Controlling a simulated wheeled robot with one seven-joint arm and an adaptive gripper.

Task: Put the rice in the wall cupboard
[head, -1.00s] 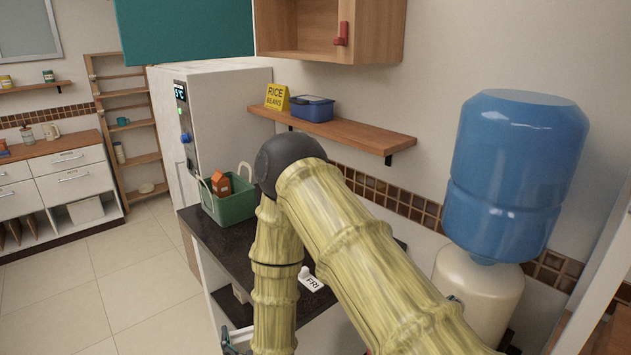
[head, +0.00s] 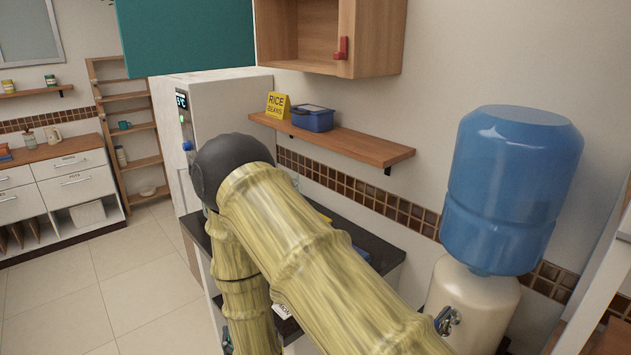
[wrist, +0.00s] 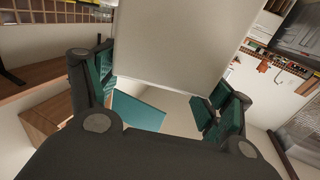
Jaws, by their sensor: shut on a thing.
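In the wrist view my gripper (wrist: 165,82) has its teal-padded fingers on either side of a large, plain, pale package (wrist: 185,40) and is shut on it. It is likely the rice, but no label shows. In the head view my gripper and the package are hidden behind my arm. The wooden wall cupboard (head: 374,40) is at the top, with an open front and a red handle-like piece (head: 342,48) on its right side. A teal panel (head: 185,35), seemingly its open door, is to its left.
Below the cupboard, a wall shelf (head: 350,145) holds a yellow "RICE BEANS" sign (head: 278,104) and a blue box (head: 313,119). A white fridge (head: 225,100) stands left. A blue water bottle (head: 512,190) on a dispenser stands right. My arm covers much of the dark counter (head: 385,248).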

